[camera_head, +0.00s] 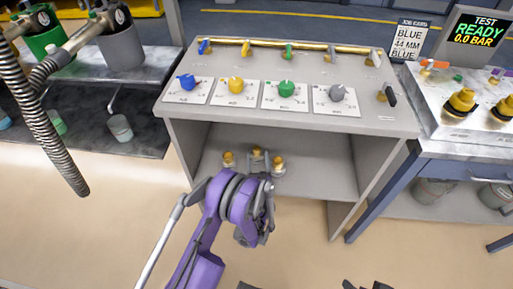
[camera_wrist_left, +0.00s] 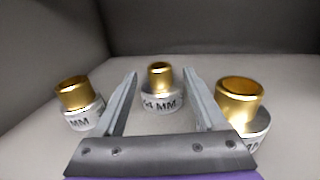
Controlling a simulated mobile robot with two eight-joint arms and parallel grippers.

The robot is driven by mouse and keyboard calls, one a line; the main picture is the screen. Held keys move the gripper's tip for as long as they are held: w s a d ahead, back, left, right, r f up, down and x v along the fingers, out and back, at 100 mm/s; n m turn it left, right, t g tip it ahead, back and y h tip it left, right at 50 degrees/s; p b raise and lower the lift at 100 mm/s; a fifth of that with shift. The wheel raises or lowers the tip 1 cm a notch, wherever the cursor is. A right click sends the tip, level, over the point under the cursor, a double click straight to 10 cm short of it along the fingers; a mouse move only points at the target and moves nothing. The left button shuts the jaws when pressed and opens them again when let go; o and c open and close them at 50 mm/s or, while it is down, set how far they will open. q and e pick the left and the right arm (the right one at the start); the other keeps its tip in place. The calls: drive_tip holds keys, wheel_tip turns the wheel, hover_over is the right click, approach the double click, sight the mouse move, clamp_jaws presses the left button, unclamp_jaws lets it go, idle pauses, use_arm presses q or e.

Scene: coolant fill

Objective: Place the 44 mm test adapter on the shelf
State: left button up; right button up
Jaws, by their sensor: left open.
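Three brass-topped adapters with grey bases stand upright on the shelf (camera_head: 318,178) under the console. The left adapter (camera_wrist_left: 75,98) shows only "MM". The right adapter (camera_wrist_left: 240,105) has a larger brass top, and its label is mostly cut off. My left gripper (camera_wrist_left: 160,75) is open, its fingers pointing at the middle adapter, which appears between them. Contact cannot be told. Dark tips at the bottom edge of the head view may be my right gripper.
The console top (camera_head: 396,118) above the shelf carries coloured knobs and levers. A job card (camera_head: 408,40) reads blue, 44 mm, blue. A test display (camera_head: 478,30) reads READY, 0.0 BAR. A bench with two brass fittings stands right, hoses hang left. The shelf's right part is clear.

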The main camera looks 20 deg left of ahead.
use_arm(q)
drive_tip(key=v, duration=0.3)
drive_tip(key=shift+s+d, duration=0.1)
drive_tip(key=shift+s, duration=0.2)
drive_tip(key=shift+s+r, duration=0.15)
drive_tip(key=shift+r, duration=0.05)
drive_tip(key=s+a+r+n+g+h, duration=0.1)
drive_tip(key=s+a+r+n+g, duration=0.3)
drive_tip(key=s+r+n+g, duration=0.8)
drive_tip(key=s+d+r+n+h, duration=0.1)
drive_tip(key=s+d+n+h, duration=0.2)
drive_tip(key=s+n, duration=0.6)
drive_tip(key=s+d+r+n+h, duration=0.1)
drive_tip(key=s+d+n+h, duration=0.3)
drive_tip(key=s+n, duration=0.5)
drive_tip(key=s+d, duration=0.2)
drive_tip(key=s, duration=0.1)
drive_tip(key=shift+d+n+t, duration=0.3)
drive_tip(key=shift+d, duration=0.1)
drive_tip(key=shift+r, duration=0.1)
